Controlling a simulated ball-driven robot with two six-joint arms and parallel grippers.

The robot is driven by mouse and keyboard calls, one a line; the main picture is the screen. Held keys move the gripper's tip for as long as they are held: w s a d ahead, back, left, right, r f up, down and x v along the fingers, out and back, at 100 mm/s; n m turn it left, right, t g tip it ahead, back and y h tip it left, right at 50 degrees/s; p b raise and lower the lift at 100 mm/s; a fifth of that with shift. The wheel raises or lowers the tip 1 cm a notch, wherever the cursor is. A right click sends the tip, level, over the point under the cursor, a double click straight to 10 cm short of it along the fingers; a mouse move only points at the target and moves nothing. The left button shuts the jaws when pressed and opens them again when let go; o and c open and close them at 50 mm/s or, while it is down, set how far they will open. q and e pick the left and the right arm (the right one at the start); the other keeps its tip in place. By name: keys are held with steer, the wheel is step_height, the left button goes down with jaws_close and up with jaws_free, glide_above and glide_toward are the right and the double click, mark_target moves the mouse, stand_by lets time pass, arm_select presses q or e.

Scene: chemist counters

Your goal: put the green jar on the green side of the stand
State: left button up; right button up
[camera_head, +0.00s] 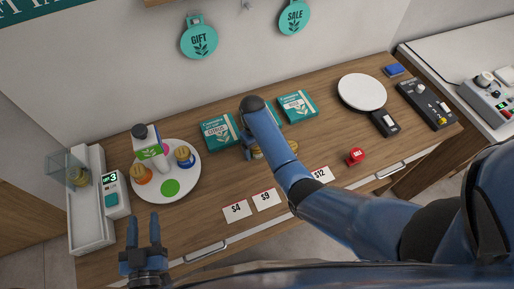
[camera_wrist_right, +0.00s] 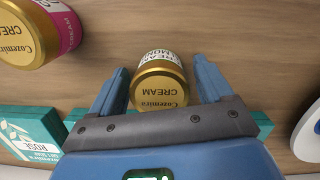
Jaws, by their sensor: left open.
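The stand (camera_head: 195,158) is a white round plate at the left of the counter, with a green disc (camera_head: 170,188) on its front part. I cannot make out a green jar for certain. My right gripper (camera_wrist_right: 158,72) is open around a gold-lidded cream jar (camera_wrist_right: 160,92) with a pale label; contact is unclear. In the head view my right arm mostly hides this spot. My left gripper (camera_head: 144,222) is open and empty near the front edge.
A pink-labelled, gold-lidded jar (camera_wrist_right: 28,32) lies close by in the right wrist view. Teal boxes (camera_head: 219,131) stand behind my right arm. Price cards (camera_head: 236,212) line the front. A red piece (camera_head: 355,156) and a white disc (camera_head: 362,91) are at the right.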

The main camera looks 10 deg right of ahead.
steer(key=shift+r, duration=0.15)
steer(key=r, duration=0.2)
steer(key=r+b, duration=0.1)
steer(key=r, duration=0.4)
steer(key=shift+w+a, duration=0.15)
steer(key=shift+w, duration=0.25)
step_height(320, 180, up, 3)
steer(key=shift+w+r+p, duration=0.15)
steer(key=shift+r+p, duration=0.05)
steer(key=shift+p, duration=0.9)
steer(key=shift+o, duration=0.3)
steer(key=shift+a+r+p, duration=0.1)
steer(key=shift+r+p, duration=0.65)
steer(key=shift+r, duration=0.05)
